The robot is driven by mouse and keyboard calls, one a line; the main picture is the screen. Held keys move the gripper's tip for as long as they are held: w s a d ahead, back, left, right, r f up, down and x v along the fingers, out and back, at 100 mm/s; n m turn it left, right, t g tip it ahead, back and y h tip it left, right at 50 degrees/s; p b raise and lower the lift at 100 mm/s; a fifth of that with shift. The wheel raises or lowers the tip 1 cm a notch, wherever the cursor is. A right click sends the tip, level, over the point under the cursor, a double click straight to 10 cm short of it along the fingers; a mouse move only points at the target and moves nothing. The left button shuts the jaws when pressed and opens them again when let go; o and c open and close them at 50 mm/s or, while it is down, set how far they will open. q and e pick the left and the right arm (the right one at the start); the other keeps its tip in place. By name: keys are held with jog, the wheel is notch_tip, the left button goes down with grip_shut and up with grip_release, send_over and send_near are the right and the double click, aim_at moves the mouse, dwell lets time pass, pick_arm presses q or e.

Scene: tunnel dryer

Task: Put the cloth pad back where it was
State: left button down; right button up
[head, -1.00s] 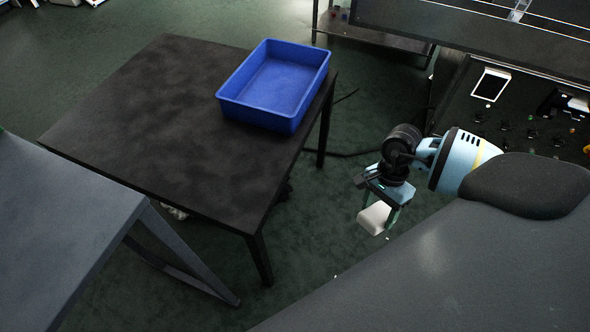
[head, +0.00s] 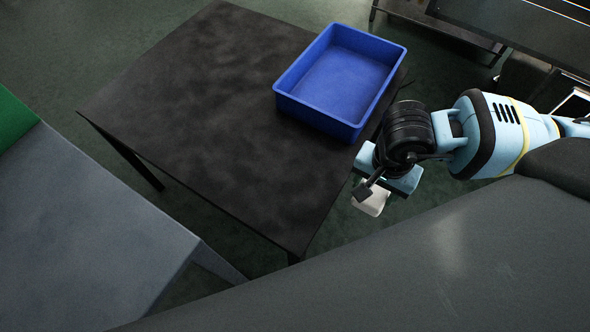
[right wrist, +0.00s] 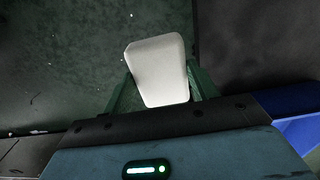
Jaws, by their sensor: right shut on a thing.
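The cloth pad (head: 371,199) is a small whitish block with rounded corners. My right gripper (head: 377,188) is shut on it and holds it in the air just off the right edge of the black table, above the green floor. In the right wrist view the pad (right wrist: 158,70) sits between the two green fingers of the gripper (right wrist: 157,90). My left gripper is not in view.
A black table (head: 200,120) stands at the middle left, its top bare except for an empty blue bin (head: 362,128) at its far right corner. A grey table (head: 80,220) stands at the lower left, with a green surface (head: 14,118) at its far end.

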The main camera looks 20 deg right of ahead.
jog(key=shift+s+a+r, duration=0.1)
jog(key=w+a, duration=0.3)
jog(key=a, duration=0.1)
jog(key=w+a+f, duration=0.1)
jog(key=w+a, duration=0.2)
jog(key=a, duration=0.1)
jog(key=w+a, duration=0.3)
jog(key=a, duration=0.1)
jog(key=shift+w+a+f, duration=0.2)
jog(key=shift+w+f, duration=0.1)
jog(key=shift+w, duration=0.05)
jog(key=shift+f, duration=1.75)
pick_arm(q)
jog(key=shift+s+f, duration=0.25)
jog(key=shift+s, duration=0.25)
pick_arm(e)
jog(key=o, duration=0.4)
jog(key=shift+f, duration=0.1)
jog(key=o, duration=0.5)
